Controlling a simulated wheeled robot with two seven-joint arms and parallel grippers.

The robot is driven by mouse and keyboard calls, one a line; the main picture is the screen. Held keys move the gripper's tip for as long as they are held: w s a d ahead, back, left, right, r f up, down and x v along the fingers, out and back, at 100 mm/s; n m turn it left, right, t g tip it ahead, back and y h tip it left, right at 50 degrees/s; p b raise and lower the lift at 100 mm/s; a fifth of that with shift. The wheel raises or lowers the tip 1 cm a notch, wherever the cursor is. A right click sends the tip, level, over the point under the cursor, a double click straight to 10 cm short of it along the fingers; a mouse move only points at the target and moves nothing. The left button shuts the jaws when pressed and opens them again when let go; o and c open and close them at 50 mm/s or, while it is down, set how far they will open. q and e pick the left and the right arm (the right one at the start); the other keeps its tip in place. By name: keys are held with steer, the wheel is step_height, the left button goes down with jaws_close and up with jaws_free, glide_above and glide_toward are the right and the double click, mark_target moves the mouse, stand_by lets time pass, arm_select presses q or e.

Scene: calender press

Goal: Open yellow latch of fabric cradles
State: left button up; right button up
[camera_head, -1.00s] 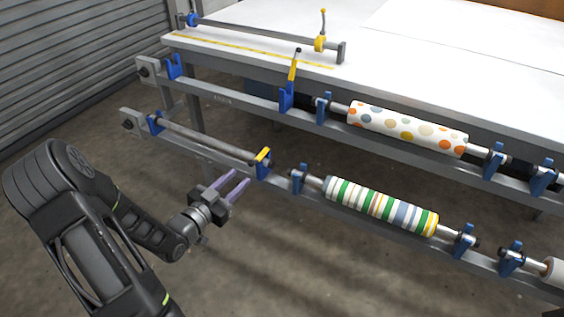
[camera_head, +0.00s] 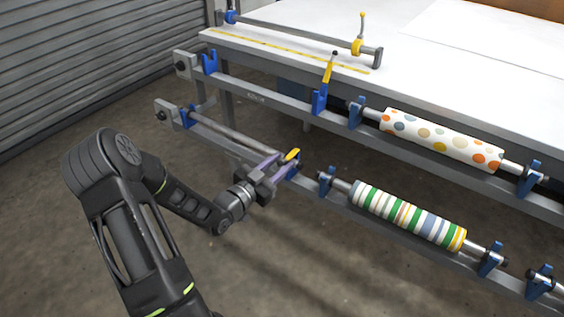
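The lower yellow latch (camera_head: 292,155) lies low across a blue cradle at the right end of a bare metal rod (camera_head: 232,134). My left gripper (camera_head: 283,166) is at this latch, its purple fingers apart on the near side of the cradle. I cannot tell whether a finger touches the latch. The cradle is partly hidden behind the fingers. The upper yellow latch (camera_head: 328,68) stands upright on its blue cradle (camera_head: 319,102), which holds no rod. My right gripper is not in view.
A dotted fabric roll (camera_head: 440,138) rests on the upper rail and a striped roll (camera_head: 408,214) on the lower rail, right of my gripper. The white table (camera_head: 440,80) stands behind, with a yellow-clamped bar (camera_head: 358,47) on it. The floor in front is clear.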

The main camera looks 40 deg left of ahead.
arm_select(q)
steer(key=shift+w, duration=0.6)
jaws_close()
stand_by(1.1)
